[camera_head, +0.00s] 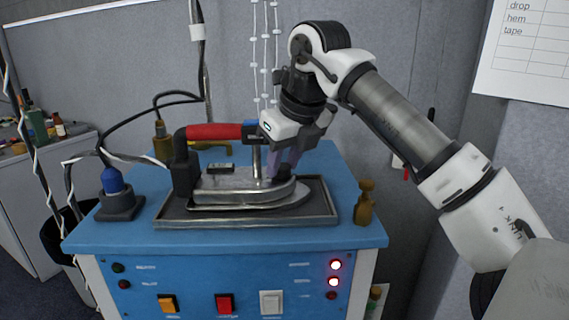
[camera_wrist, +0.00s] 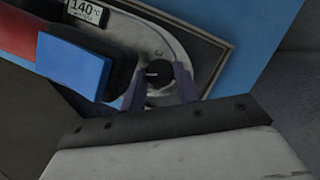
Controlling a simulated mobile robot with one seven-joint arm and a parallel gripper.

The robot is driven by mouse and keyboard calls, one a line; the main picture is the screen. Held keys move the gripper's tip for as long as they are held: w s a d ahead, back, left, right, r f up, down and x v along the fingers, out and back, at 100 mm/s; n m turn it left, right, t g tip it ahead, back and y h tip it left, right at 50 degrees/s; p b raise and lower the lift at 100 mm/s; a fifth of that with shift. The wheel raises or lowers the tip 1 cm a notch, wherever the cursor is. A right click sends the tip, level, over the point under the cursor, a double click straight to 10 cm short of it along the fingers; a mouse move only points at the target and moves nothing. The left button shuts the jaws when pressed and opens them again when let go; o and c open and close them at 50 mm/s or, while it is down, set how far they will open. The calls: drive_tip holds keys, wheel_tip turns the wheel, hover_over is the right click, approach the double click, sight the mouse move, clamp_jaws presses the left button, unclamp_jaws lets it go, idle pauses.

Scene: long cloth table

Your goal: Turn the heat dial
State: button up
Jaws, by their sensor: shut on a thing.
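The heat dial is a small round black knob (camera_wrist: 158,74) with a pale mark, on top of the iron's metal body. In the head view the dial (camera_head: 279,174) is mostly hidden behind my fingers. My gripper (camera_wrist: 158,88) points down at it, with one purple-grey finger on each side, shut on the dial. My gripper (camera_head: 284,165) is over the front half of the iron in the head view. The iron (camera_head: 232,184) has a red and black handle and a blue end piece. A small display (camera_wrist: 86,11) on it reads 140°C.
The iron rests flat in a grey metal tray (camera_head: 170,221) on a blue-topped bench (camera_head: 105,236) with switches and lit red lamps on its front. A brass bottle-shaped piece (camera_head: 364,203) stands right of the tray. A blue-topped item (camera_head: 113,182) and cords are at left.

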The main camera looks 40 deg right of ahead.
idle(0.3)
drive_tip(key=o, duration=1)
drive_tip(key=p+v, duration=0.8)
drive_tip(key=v, duration=0.5)
drive_tip(key=shift+s+a+r+p, duration=0.1)
drive_tip(key=shift+a+r+p, duration=0.05)
drive_tip(key=shift+r+p, duration=0.25)
